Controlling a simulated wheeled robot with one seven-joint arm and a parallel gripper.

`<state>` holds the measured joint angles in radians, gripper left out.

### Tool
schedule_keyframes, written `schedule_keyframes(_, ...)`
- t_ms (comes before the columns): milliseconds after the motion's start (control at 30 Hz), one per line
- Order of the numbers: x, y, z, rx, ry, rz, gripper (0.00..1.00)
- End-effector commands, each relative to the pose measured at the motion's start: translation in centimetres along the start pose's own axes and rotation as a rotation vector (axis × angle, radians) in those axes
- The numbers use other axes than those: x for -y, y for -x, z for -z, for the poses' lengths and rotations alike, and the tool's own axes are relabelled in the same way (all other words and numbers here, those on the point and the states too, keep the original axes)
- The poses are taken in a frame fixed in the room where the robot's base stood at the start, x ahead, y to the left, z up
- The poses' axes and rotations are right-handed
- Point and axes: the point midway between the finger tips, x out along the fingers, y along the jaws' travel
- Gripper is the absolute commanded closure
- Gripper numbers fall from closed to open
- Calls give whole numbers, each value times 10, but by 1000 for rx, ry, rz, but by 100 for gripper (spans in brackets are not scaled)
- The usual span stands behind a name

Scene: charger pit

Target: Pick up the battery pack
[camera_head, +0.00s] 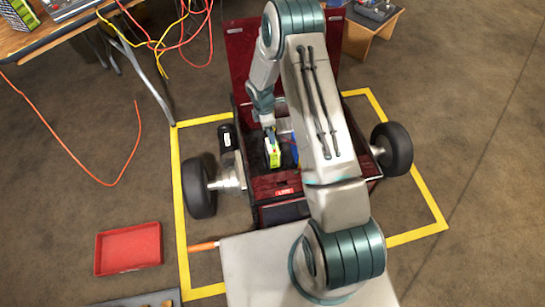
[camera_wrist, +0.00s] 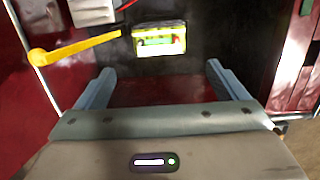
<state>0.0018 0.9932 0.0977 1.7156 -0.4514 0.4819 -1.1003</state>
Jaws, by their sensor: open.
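The battery pack (camera_head: 274,156), yellow-green with a pale face, is inside the dark open body of the wheeled red vehicle (camera_head: 268,186). In the wrist view the pack (camera_wrist: 160,39) shows beyond the fingertips, near the top middle, against a dark wall. My gripper (camera_head: 269,130) is down in the vehicle body, just above the pack in the head view. In the wrist view my gripper (camera_wrist: 163,80) is open, its two fingers wide apart with nothing between them. The pack looks apart from both fingers; its exact distance is hard to tell.
A yellow lever (camera_wrist: 75,47) lies left of the pack in the wrist view. The vehicle's walls and raised red lid (camera_head: 241,50) surround my arm. A red tray (camera_head: 128,248) lies on the floor at left. A cluttered table (camera_head: 60,30) with cables stands at upper left.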

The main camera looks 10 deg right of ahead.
Motion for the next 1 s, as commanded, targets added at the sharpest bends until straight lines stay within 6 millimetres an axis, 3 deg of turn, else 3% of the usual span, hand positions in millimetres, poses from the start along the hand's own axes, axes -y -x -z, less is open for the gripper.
schedule_keyframes(400,0,-77,2,-1,14,4,8)
schedule_keyframes(767,0,-103,2,-1,13,2,8)
schedule_keyframes(1000,-1,-140,4,0,13,3,8)
